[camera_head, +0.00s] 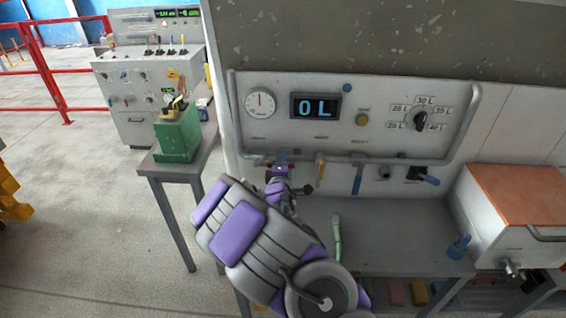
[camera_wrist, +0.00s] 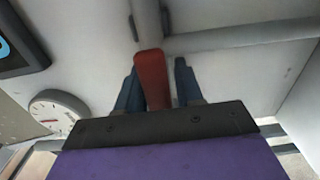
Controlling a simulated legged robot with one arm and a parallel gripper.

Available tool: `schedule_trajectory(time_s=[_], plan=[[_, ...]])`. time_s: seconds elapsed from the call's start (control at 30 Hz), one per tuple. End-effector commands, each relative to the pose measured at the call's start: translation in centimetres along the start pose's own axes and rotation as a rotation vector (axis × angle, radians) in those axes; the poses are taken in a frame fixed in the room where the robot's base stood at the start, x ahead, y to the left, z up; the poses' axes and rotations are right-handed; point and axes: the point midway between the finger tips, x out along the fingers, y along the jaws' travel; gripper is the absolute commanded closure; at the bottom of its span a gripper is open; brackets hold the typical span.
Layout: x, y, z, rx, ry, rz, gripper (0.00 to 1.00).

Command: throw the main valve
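A red handle (camera_wrist: 152,78) hangs from a grey pipe fitting on the panel in the wrist view. My gripper (camera_wrist: 157,85) is open around it, with one dark blue finger on each side. The left finger is close against the handle or overlaps it in the picture; a narrow gap shows at the right finger. In the head view my gripper (camera_head: 280,158) is at the lower left of the panel, below the round gauge (camera_head: 260,103). My wrist hides most of the handle there.
A yellow lever (camera_head: 319,167), a blue lever (camera_head: 357,179) and a blue-tipped switch (camera_head: 428,179) are right of my gripper. The display (camera_head: 315,106) reads 0 L. A selector knob (camera_head: 420,119) is upper right.

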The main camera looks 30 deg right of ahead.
Motion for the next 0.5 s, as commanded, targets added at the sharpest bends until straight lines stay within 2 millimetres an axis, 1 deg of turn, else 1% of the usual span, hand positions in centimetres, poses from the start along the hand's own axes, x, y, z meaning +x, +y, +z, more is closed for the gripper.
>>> schedule_trajectory(time_s=[0.03,0.1,0.13,0.37,0.5], plan=[[-0.02,0.01,0.05,0.001,-0.001,0.0,0.59],[-0.04,0.04,0.13,0.001,-0.002,0.0,0.52],[-0.05,0.05,0.16,0.001,-0.002,0.0,0.51],[-0.12,0.07,0.22,0.002,-0.003,0.001,0.51],[-0.8,0.06,0.14,0.002,-0.003,-0.001,0.51]])
